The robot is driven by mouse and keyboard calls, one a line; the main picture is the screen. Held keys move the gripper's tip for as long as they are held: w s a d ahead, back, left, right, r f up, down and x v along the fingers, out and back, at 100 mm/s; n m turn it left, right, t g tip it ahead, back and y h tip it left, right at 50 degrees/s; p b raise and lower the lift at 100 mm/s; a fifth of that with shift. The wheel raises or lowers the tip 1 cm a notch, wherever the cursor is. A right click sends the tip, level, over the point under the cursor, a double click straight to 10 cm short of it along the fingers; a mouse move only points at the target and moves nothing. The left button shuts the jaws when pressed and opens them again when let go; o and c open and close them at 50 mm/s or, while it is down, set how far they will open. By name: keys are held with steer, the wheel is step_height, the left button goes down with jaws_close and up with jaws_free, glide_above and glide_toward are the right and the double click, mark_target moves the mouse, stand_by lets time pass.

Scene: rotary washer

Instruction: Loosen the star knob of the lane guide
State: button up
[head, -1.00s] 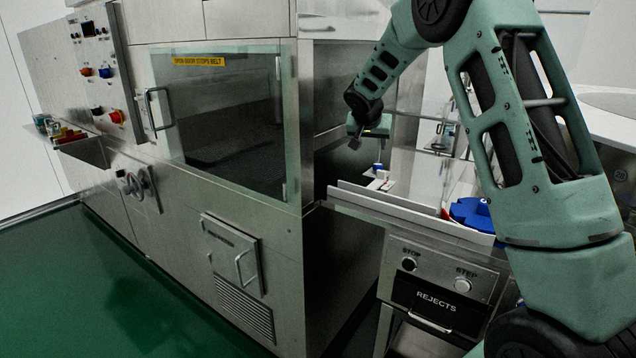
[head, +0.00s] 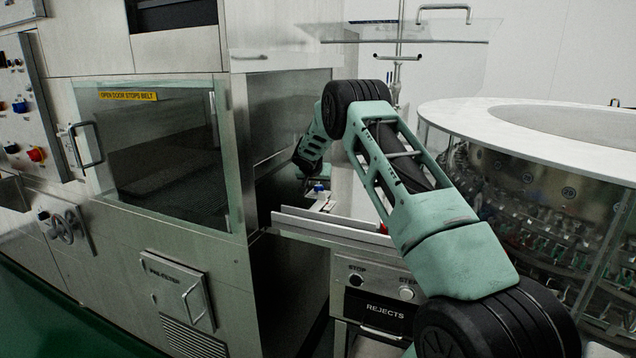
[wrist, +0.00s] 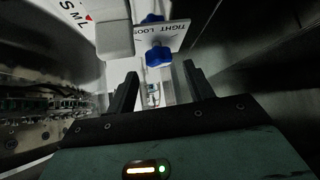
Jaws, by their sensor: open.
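The blue star knob (wrist: 158,56) shows in the wrist view, ahead of and roughly between my fingertips. It sits at a white plate (wrist: 176,32) lettered "TIGHT" and, partly cut off, "LOOS". My gripper (wrist: 160,78) is open, with one dark finger on each side and nothing between them. The knob appears just beyond the tips; I cannot tell the exact gap. In the head view the knob is a small blue spot (head: 318,188) above the lane guide rails (head: 325,223), close by my gripper, which my arm partly hides.
A second blue piece (wrist: 152,18) lies beyond the plate, and a pale block (wrist: 114,38) stands at its left. The steel washer housing (head: 285,150) is close on the left. A round glass-sided machine (head: 540,150) stands right. A panel with STOP and STEP buttons (head: 378,285) is below.

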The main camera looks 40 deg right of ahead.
mark_target(319, 186)
steer(key=shift+p+x, duration=0.3)
steer(key=shift+x, duration=1.35)
steer(key=c, duration=1)
